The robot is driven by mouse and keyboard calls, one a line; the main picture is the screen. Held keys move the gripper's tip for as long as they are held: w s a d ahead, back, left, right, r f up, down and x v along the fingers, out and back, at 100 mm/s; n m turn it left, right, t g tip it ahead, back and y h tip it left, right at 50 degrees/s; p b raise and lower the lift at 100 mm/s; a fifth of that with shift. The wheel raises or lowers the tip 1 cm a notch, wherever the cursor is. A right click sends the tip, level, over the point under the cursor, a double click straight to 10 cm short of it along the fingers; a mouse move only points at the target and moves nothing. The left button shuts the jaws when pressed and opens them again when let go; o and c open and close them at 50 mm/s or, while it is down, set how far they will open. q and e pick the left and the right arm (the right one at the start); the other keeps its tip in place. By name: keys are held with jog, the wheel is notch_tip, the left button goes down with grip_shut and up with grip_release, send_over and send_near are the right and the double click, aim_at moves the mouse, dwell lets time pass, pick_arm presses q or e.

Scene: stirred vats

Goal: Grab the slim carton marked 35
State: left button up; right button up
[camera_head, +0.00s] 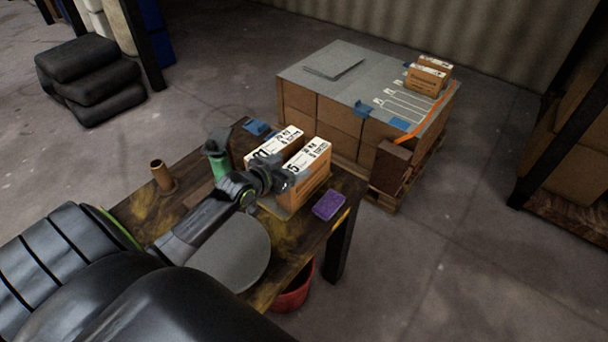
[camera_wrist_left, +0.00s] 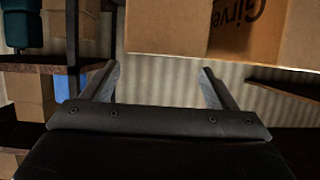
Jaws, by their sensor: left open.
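Two slim brown cartons with white printed tops stand side by side on the wooden table. The right carton (camera_head: 308,172) has a label whose visible part ends in 5; the first digit is hidden by my gripper. The left carton (camera_head: 278,144) has a label that seems to end in 0. My left gripper (camera_head: 280,180) is at the near end of the right carton, open with nothing seen held. In the left wrist view its fingers (camera_wrist_left: 160,78) are spread wide. A brown carton with dark lettering (camera_wrist_left: 252,28) fills the top there. My right gripper is out of view.
The table (camera_head: 138,209) also holds a brown cylinder (camera_head: 160,177), a green item (camera_head: 219,164), a grey disc (camera_head: 236,253) and a purple block (camera_head: 329,205). A red bucket (camera_head: 294,290) stands below. Behind is a pallet stack of boxes (camera_head: 338,128).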

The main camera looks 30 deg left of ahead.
aim_at(304, 159)
pick_arm(q)
jog(key=shift+x, duration=2.6)
jog(key=shift+a, duration=0.1)
grip_shut()
jog(key=shift+r, duration=0.1)
